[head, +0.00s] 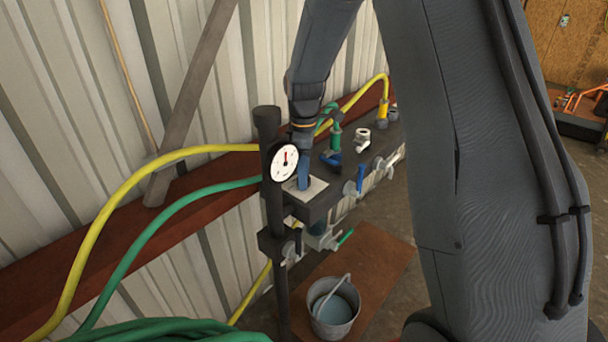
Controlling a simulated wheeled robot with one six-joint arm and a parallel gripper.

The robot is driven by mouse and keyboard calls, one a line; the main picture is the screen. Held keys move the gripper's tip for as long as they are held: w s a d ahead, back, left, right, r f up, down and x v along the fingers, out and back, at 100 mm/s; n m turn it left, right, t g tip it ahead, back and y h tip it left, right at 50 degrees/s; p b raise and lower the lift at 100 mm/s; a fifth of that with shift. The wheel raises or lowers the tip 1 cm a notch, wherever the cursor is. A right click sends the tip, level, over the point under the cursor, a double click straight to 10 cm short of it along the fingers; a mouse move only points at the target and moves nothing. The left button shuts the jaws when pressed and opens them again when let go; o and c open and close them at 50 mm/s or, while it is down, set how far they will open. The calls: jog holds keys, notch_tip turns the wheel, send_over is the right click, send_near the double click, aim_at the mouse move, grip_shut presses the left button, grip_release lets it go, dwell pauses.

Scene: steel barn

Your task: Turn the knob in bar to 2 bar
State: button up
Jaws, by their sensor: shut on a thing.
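A round white pressure gauge (284,161) with a red-centred needle faces me on a dark post. The needle points roughly straight up; the scale is too small to read. My gripper (303,180) reaches down from above, just right of and behind the gauge. Its blue end meets a pale square plate (311,193) on the pipe assembly. The gripper is shut on the knob there, which is mostly hidden by the gripper and gauge, so its setting cannot be told.
Several valves with blue handles (360,179) and a green lever (345,237) stick out along the dark manifold. Yellow (130,183) and green (134,246) hoses run left. A metal bucket (333,308) stands below on a brown board. Corrugated wall (60,110) rises close behind.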

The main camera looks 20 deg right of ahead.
jog(key=shift+w+r, duration=0.1)
jog(key=shift+r, duration=0.05)
jog(key=o, duration=1.1)
jog(key=shift+c, duration=0.2)
notch_tip(320, 180, up, 8)
jog(key=shift+f+b, duration=0.15)
jog(key=shift+b, duration=0.85)
